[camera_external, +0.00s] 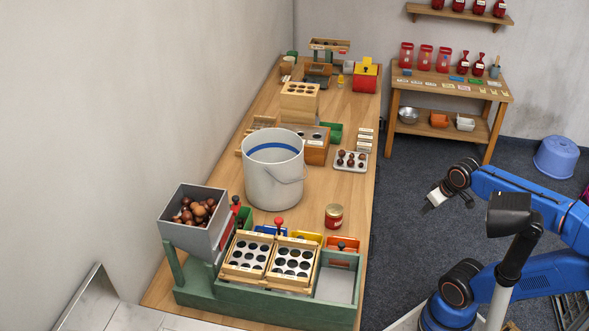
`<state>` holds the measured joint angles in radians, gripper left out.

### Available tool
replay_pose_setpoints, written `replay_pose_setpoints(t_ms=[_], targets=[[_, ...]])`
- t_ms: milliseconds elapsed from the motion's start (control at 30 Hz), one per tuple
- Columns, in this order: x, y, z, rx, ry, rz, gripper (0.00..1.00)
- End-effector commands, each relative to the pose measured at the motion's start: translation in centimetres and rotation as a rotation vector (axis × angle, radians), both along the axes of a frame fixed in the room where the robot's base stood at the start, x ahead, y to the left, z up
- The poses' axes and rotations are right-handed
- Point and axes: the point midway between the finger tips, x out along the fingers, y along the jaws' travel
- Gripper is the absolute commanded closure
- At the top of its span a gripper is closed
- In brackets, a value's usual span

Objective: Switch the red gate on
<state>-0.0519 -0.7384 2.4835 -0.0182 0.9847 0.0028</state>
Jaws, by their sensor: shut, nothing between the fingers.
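A grey hopper (176,220) holding chestnuts (195,210) stands at the front left of the long wooden table, on a green frame (195,287). A red strip (226,239) shows on the hopper's right side, and a red-topped knob (236,202) stands just behind it. Another red knob (279,223) rises behind two wooden trays with round holes (270,261). I cannot tell for sure which red part is the gate, or its setting. My gripper (428,207) is shut and empty, held in the air right of the table, well away from these parts.
A large white bucket (273,178) stands behind the trays, with a red-lidded jar (334,216) to its right. Blue, yellow and orange bins (342,243) line the frame's back. The floor (400,262) between the table and my arm is clear.

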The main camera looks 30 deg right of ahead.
Motion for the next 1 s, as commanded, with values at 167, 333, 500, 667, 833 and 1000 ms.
replay_pose_setpoints(t_ms=[167,333,500,667,833,1000], targets=[[3.2,2.1,3.9,-0.03,-0.001,0.096,1.0],[6.2,4.6,7.6,-0.061,-0.005,0.186,1.0],[9.0,7.7,11.0,-0.091,-0.012,0.273,1.0],[11.4,11.2,14.0,-0.12,-0.021,0.353,1.0],[13.6,15.3,17.0,-0.15,-0.034,0.435,1.0],[15.3,20.0,19.8,-0.179,-0.05,0.515,1.0]])
